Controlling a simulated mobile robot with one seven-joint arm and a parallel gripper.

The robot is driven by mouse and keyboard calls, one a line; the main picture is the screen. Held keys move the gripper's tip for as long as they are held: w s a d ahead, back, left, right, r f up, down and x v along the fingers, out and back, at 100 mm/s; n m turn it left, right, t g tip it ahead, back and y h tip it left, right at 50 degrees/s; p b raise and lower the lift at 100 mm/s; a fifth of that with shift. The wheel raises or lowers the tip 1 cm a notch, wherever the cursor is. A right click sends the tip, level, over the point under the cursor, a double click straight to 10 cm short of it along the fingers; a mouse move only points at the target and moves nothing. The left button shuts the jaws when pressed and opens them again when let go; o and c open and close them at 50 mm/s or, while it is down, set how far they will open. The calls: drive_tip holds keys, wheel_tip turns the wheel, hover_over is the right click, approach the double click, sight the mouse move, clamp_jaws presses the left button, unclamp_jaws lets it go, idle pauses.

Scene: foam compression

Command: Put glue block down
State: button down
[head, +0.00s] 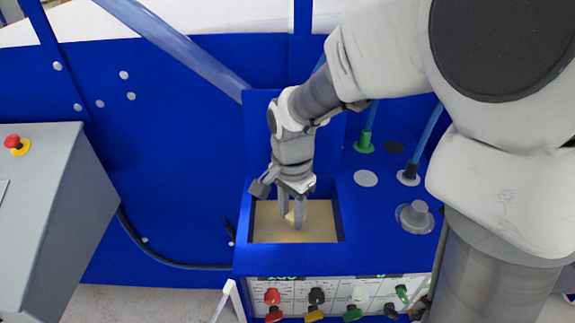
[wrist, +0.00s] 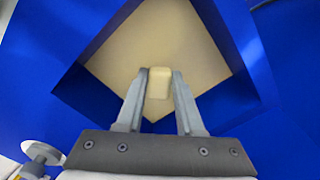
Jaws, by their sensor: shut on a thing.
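My gripper (head: 292,212) points down into a square opening in the blue machine (head: 258,260). It is shut on the glue block (wrist: 159,83), a small pale cream block held between the fingertips in the wrist view. In the head view the glue block is mostly hidden by the fingers. Below it, the opening has a flat tan floor (head: 322,220), which also shows in the wrist view (wrist: 150,40). Whether the block touches this floor I cannot tell. My gripper also shows in the wrist view (wrist: 159,88).
Blue walls border the opening closely on all sides. To its right are a grey knob (head: 415,215) and hoses on green and white fittings. Coloured knobs (head: 316,296) line the front panel. A grey box with a red button (head: 12,141) stands at the left.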

drive_tip(key=shift+f+b, duration=0.5)
drive_tip(key=shift+f, duration=0.1)
drive_tip(key=c, duration=0.5)
unclamp_jaws()
drive_tip(key=shift+c, duration=0.2)
